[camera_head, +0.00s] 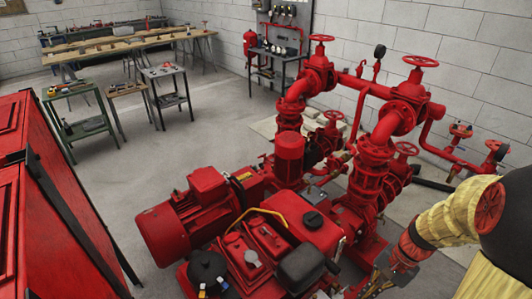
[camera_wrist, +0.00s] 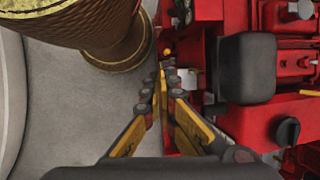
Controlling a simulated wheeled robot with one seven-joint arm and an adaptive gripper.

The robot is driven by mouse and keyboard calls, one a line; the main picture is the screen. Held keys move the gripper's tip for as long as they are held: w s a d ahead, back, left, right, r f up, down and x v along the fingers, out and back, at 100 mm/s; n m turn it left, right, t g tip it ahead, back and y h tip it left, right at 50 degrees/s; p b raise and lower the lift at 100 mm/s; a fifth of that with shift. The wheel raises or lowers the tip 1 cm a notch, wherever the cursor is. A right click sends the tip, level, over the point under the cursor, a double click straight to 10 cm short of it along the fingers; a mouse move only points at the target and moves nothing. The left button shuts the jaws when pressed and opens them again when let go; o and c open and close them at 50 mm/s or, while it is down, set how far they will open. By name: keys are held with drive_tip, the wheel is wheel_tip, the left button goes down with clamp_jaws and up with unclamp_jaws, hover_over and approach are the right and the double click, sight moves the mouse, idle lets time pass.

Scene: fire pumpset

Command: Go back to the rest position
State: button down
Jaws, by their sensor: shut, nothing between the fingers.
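My gripper (camera_wrist: 162,82) is in the wrist view. Its black and yellow fingers are together at the tips with nothing between them. The red engine of the pumpset (camera_wrist: 270,60) lies to the right of the fingers, and grey floor shows to the left. In the head view my arm, in a yellow cover, reaches in from the right edge to the right of the red pumpset (camera_head: 270,240). The gripper's fingertips cannot be made out clearly there.
A brown cylinder with a gold rim (camera_wrist: 120,40) is close to the fingers in the wrist view. Red pipes with handwheels (camera_head: 421,62) rise behind the engine. A red cabinet (camera_head: 50,220) stands at the left. Small tables (camera_head: 165,72) and a long workbench (camera_head: 110,48) stand farther back, with open floor between.

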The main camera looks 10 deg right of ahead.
drive_tip(key=a+r+n+t+h, duration=0.2)
drive_tip(key=a+r+n, duration=0.4)
drive_tip(key=r, duration=0.5)
drive_tip(key=s+a+r+n+t+h, duration=0.1)
drive_tip(key=a+r+n+t, duration=0.3)
drive_tip(key=a+r, duration=0.6)
drive_tip(key=shift+r+n+h, duration=0.55)
drive_tip(key=shift+n+h, duration=0.05)
drive_tip(key=shift+n, duration=0.6)
drive_tip(key=c, duration=2.6)
unclamp_jaws()
